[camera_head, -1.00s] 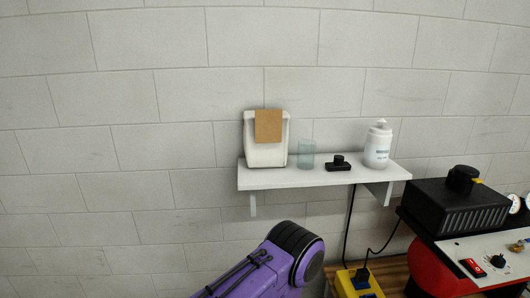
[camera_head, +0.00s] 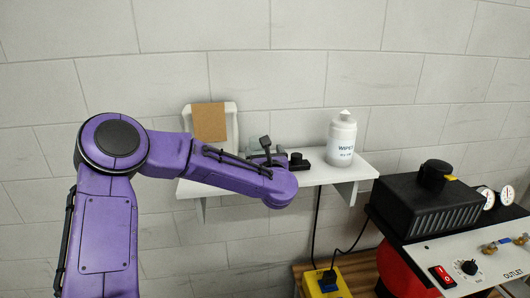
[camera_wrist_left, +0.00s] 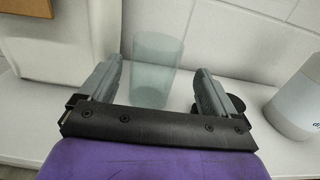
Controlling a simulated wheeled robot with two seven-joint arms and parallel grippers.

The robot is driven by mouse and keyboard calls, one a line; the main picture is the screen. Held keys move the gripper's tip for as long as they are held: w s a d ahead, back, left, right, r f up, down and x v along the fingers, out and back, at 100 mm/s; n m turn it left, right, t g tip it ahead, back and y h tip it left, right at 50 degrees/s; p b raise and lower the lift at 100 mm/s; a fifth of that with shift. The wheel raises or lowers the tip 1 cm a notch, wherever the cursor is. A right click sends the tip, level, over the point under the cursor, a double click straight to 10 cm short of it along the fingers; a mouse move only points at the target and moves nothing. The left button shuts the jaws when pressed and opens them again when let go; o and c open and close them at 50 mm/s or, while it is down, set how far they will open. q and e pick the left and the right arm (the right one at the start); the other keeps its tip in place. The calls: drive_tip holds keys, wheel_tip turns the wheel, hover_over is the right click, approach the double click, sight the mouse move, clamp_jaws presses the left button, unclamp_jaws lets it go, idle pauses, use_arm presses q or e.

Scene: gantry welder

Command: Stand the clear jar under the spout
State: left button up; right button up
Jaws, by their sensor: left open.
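The clear jar (camera_head: 254,144) stands on the white wall shelf, partly hidden behind my left gripper (camera_head: 266,147) in the head view. In the left wrist view the jar (camera_wrist_left: 157,60) is upright, pale blue-green and see-through. My left gripper (camera_wrist_left: 158,75) is open, with one finger on each side of the jar's lower part as seen there. I cannot tell whether either finger touches it. A white holder with a brown panel (camera_head: 209,122) stands left of the jar. I cannot make out a spout. My right gripper is not in view.
The shelf (camera_head: 335,173) also holds a small black knobbed object (camera_head: 298,163) and a white bottle marked WIPES (camera_head: 341,141) to the right. A black box (camera_head: 428,203) and control panel (camera_head: 478,262) stand lower right. A yellow box (camera_head: 326,285) with cables sits below.

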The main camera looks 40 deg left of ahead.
sight(259, 144)
use_arm(q)
drive_tip(key=a+r+p, duration=0.1)
drive_tip(key=w+a+r+p, duration=0.1)
drive_tip(key=a, duration=0.1)
drive_tip(key=shift+p, duration=0.4)
drive_tip(key=shift+w+a+f, duration=0.4)
drive_tip(key=shift+w+a, duration=0.15)
drive_tip(key=shift+w, duration=0.05)
drive_tip(key=shift+w+a+f, duration=0.4)
drive_tip(key=shift+w+a, duration=0.15)
drive_tip(key=shift+w, duration=0.05)
drive_tip(key=shift+s+d+r, duration=0.15)
drive_tip(key=shift+s, duration=0.05)
drive_tip(key=shift+c, duration=0.4)
drive_tip(key=shift+d, duration=0.1)
drive_tip(key=c, duration=1.1)
drive_tip(key=shift+r, duration=0.1)
